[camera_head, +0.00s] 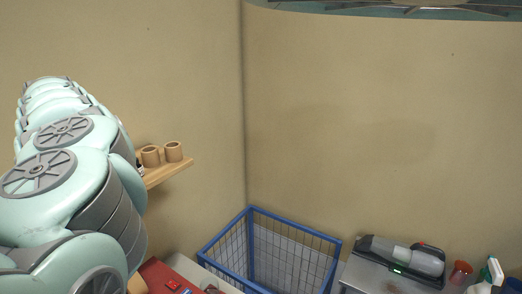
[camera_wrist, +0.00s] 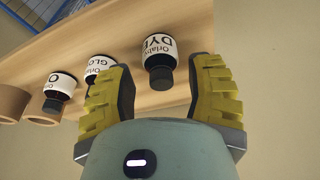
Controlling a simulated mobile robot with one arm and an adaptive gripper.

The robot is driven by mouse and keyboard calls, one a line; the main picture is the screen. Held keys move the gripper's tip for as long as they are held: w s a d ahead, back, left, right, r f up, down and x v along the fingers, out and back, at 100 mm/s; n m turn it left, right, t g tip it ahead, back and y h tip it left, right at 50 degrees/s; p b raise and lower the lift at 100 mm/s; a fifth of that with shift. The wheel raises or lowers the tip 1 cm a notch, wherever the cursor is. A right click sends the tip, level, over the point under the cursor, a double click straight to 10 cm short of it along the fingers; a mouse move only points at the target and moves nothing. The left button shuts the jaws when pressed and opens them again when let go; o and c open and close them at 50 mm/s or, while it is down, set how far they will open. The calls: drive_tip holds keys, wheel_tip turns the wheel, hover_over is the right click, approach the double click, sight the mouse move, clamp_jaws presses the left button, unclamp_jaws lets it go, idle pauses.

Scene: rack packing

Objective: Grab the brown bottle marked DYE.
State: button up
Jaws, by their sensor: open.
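The bottle marked DYE (camera_wrist: 159,58) shows in the wrist view, with a white label and a dark cap. It appears upside down in that picture, on a wooden shelf (camera_wrist: 225,30). My gripper (camera_wrist: 160,88) is open, its two yellow-green fingers spread to either side of the bottle's cap end. I cannot tell whether either finger touches it. In the head view my arm hides most of the shelf (camera_head: 168,172), and the DYE bottle cannot be made out there.
A bottle marked GLO (camera_wrist: 98,68) stands beside the left finger, and another labelled bottle (camera_wrist: 60,88) is further left. Wooden cups (camera_wrist: 42,110) stand at the shelf's left. In the head view a blue wire crate (camera_head: 327,240) and a grey machine (camera_head: 400,257) are lower right.

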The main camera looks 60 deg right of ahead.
drive_tip(key=shift+p+x, duration=0.7)
drive_tip(key=shift+x, duration=0.4)
drive_tip(key=shift+w+f, duration=0.1)
drive_tip(key=shift+f, duration=0.3)
drive_tip(key=shift+o, duration=0.4)
clamp_jaws()
drive_tip(key=shift+r, duration=0.1)
